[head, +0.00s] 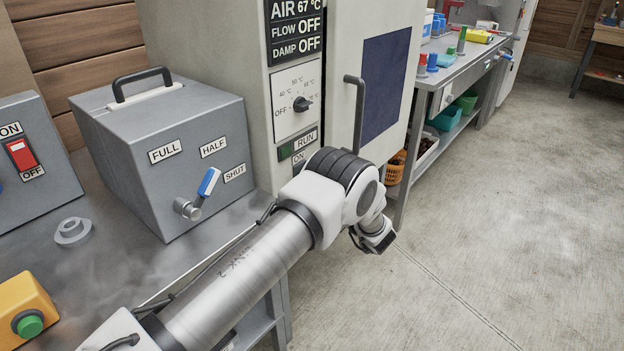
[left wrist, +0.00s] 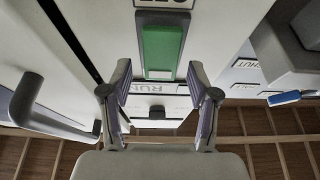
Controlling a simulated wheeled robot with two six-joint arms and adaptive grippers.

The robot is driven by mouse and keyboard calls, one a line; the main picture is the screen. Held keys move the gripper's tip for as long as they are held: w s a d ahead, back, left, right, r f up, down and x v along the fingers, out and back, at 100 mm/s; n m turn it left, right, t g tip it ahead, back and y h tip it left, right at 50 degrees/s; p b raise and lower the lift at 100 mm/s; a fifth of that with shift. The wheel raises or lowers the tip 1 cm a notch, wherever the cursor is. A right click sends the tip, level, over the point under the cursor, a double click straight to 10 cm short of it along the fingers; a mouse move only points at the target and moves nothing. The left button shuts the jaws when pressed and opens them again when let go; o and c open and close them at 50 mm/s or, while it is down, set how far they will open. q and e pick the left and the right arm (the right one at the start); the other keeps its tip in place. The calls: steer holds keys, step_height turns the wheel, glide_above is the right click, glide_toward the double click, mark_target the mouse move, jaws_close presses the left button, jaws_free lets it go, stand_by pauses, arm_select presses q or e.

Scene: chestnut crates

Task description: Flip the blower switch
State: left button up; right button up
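No label in view reads "blower". A red rocker switch (head: 20,153) marked ON above and OFF below is on the grey box at the far left. A green rocker (left wrist: 162,50) near a RUN label is on the pale cabinet (head: 342,60); the head view shows it partly, beside an ON label. The cabinet display (head: 296,28) reads AIR 67 °C, FLOW OFF, DAMP OFF. My left gripper (left wrist: 159,68) is open and empty, its fingers apart on either side of the green rocker in the wrist picture; contact cannot be told. In the head view my arm hides its fingers. My right gripper is not in view.
A grey box (head: 165,150) has a blue-tipped lever (head: 210,181) by FULL, HALF and SHUT labels. A temperature knob (head: 302,104) and a door handle (head: 355,105) project from the cabinet. A green button (head: 30,325) is at lower left. Floor at right is clear.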

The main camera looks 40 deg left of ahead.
arm_select(q)
steer(key=shift+d, duration=0.1)
steer(key=v, duration=1.1)
steer(key=shift+d+f, duration=0.15)
steer(key=shift+d, duration=0.25)
